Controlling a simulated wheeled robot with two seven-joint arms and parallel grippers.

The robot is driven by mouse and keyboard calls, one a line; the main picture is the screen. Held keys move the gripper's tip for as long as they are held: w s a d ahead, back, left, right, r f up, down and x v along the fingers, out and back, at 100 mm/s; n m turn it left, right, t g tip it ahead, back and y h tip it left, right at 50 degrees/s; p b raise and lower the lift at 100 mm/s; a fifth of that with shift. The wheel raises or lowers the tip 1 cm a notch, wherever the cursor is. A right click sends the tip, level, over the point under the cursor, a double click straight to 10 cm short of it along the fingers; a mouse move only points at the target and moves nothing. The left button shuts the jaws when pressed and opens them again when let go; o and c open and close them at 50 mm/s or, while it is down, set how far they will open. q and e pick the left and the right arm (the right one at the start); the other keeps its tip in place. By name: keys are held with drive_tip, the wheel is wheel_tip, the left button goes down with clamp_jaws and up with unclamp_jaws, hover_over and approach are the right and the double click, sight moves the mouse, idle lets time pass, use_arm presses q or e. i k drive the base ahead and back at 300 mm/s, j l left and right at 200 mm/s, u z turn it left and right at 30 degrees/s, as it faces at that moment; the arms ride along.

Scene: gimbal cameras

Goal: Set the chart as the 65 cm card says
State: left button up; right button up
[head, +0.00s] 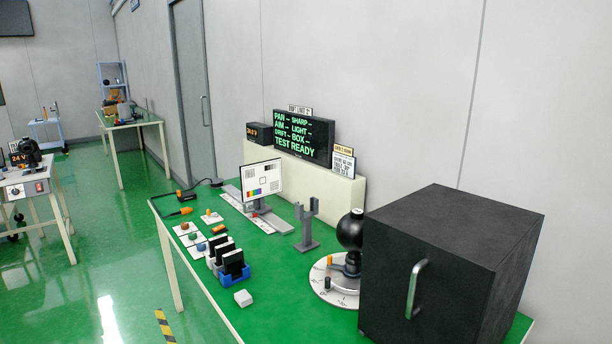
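The test chart (262,179) is a white panel with grey and coloured patches. It stands upright on a small post on a grey rail or scale strip (275,217) that lies on the green table. A white card (343,164) with small dark print leans on the ledge right of the display; its text is too small to read surely, so I cannot tell which is the 65 cm card. A smaller cream card (344,150) sits above it. Neither of my grippers shows in the head view.
A black box (450,262) with a handle fills the table's right end. Left of it are a round dial base (334,282) with a black ball and a grey forked stand (307,226). A blue rack (233,273) and small parts lie at the front. The display (303,135) reads TEST READY.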

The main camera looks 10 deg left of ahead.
sight(260, 180)
drive_tip(key=i+j+z, duration=0.1)
drive_tip(key=j, duration=0.25)
drive_tip(key=i+j, duration=0.25)
drive_tip(key=i+j+z, duration=0.15)
drive_tip(key=j, duration=0.25)
drive_tip(key=i+j, duration=0.15)
drive_tip(key=j, duration=0.2)
drive_tip(key=i+j+z, duration=0.15)
drive_tip(key=j, duration=0.2)
